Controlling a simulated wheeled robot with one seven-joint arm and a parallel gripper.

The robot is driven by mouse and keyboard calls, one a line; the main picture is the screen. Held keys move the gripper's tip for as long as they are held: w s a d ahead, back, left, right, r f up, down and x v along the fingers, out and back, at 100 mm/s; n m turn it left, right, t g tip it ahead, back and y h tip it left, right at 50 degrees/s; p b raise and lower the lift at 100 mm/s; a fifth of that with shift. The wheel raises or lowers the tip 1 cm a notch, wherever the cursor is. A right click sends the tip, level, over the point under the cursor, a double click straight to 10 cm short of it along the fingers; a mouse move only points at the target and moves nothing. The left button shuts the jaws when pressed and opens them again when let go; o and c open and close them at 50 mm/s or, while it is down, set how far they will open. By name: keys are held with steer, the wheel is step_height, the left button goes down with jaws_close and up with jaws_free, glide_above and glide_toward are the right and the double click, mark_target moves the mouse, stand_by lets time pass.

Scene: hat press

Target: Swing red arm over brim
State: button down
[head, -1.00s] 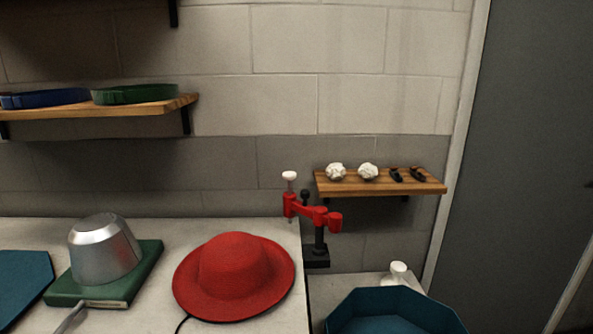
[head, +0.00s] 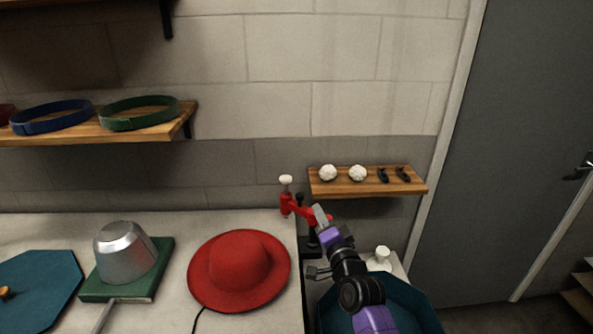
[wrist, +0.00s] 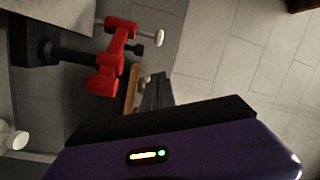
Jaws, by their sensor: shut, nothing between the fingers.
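The red arm (head: 290,205) is a jointed clamp arm on a black post at the counter's right edge, with a white knob (head: 286,180) at its far end. My gripper (head: 319,213) is shut and empty, in front of the red arm's right end and partly hiding it. In the wrist view the red arm (wrist: 112,60) lies beyond my gripper (wrist: 158,88), apart from its fingers in that picture; contact cannot be told from the head view. The red hat with its wide brim (head: 202,280) lies on the counter, left of the post. The arm is not over the brim.
A metal block (head: 125,252) sits on a green base (head: 100,290) left of the hat. A small wooden shelf (head: 345,188) with white balls and black pieces is behind my gripper. A blue tray (head: 425,312) and white bottle (head: 382,254) are at the right.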

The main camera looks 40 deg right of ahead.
steer(key=w+d+m+b, duration=0.2)
steer(key=w+m+b, duration=0.1)
steer(key=w, duration=0.5)
steer(key=w+d+m+g+y+b, duration=0.1)
steer(key=w+d+m+b, duration=0.2)
steer(key=w, duration=0.6)
steer(key=shift+w+d+f+m+y, duration=0.2)
steer(key=shift+f+m+y, duration=0.15)
steer(key=shift+m, duration=0.25)
steer(key=shift+s+f, duration=0.1)
